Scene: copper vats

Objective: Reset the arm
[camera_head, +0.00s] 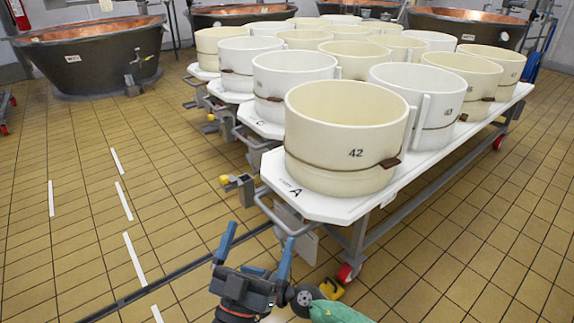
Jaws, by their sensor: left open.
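My left gripper (256,250) shows at the bottom middle in the head view. Its two blue fingers are apart, with nothing between them. It is in front of the near end of a white cart (345,212), by a metal handle bar (268,212). I cannot tell whether it touches the bar. Part of my left arm shows below it. My right gripper is not in view.
A cream mould numbered 42 (340,125) stands on the cart's near end, with several more cream and white moulds behind. A copper vat (95,70) stands at the upper left. Tiled floor (70,200) with white dashes and a dark drain line is clear at left.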

